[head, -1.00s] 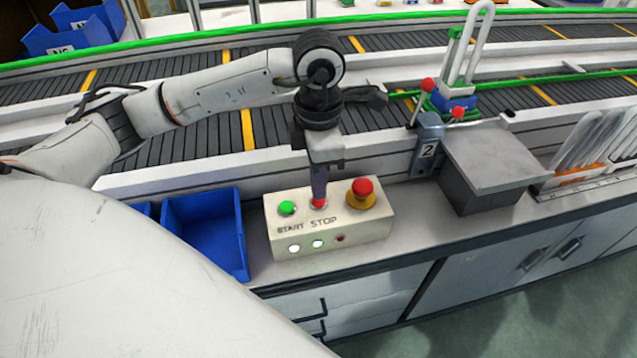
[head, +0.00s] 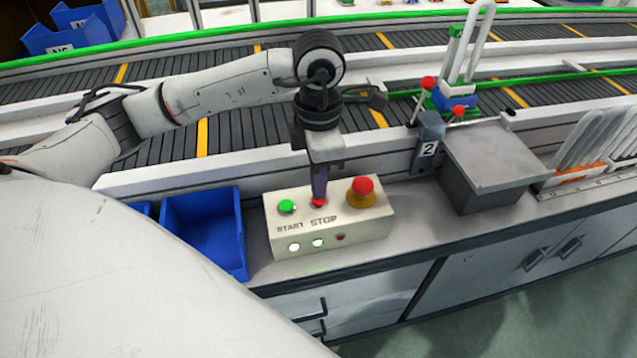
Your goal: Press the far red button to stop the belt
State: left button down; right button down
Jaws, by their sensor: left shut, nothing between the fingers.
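A cream control box (head: 352,231) stands on the counter below the belt. On its top are a green button (head: 287,206) by START, a small red button (head: 318,203) by STOP, and a larger red mushroom button (head: 362,185) on a yellow base at the right. My left gripper (head: 319,200) points straight down with its shut fingers at the small red button, partly covering it. I cannot tell whether the tips touch it. The belt (head: 262,128) runs behind the box. My right gripper is not in view.
A blue bin (head: 205,225) sits left of the box. A grey block (head: 492,165) and a post marked 2 (head: 428,145) stand to the right. White racked pieces (head: 590,140) are at far right. The counter front between box and block is clear.

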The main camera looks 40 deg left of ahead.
pick_arm(q)
jog(key=shift+f+b, duration=0.5)
jog(key=shift+f, duration=0.1)
notch_tip(320, 180, up, 8)
jog(key=p, duration=0.5)
dwell(0.4)
dwell(0.6)
